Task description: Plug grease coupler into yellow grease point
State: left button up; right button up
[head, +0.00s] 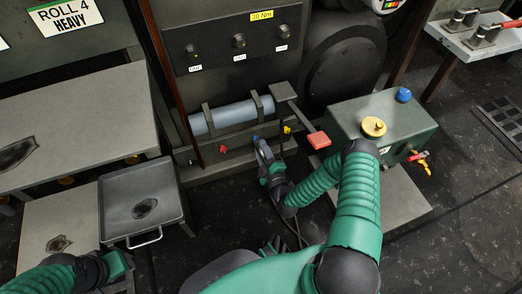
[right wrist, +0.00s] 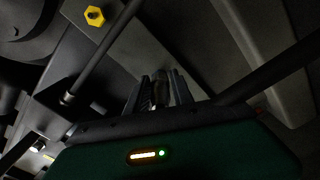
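The yellow grease point (head: 287,129) sits low on the machine front, right of my right gripper. It shows in the right wrist view as a yellow hexagonal fitting (right wrist: 95,16) at the upper left, apart from my fingers. My right gripper (head: 261,146) is raised close to the machine front; in its wrist view the fingers (right wrist: 158,90) close around a dark, metallic piece, seemingly the grease coupler (right wrist: 157,92). A thin black hose (head: 297,228) hangs below that gripper. The coupler's tip is hard to make out. My left gripper (head: 121,264) is at the lower left; its fingers are not clear.
A red point (head: 222,149) and a blue one (head: 255,137) are on the same front. A grey roller (head: 232,117) lies above. A green tank (head: 360,112) stands further right; a metal tray (head: 113,213) is at left.

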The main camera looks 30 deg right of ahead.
jog(key=shift+a+r, duration=0.2)
jog(key=shift+a, duration=0.2)
grip_shut()
pick_arm(q)
jog(key=shift+a, duration=0.3)
jog(key=shift+d, duration=0.1)
pick_arm(e)
jog(key=shift+s, duration=0.1)
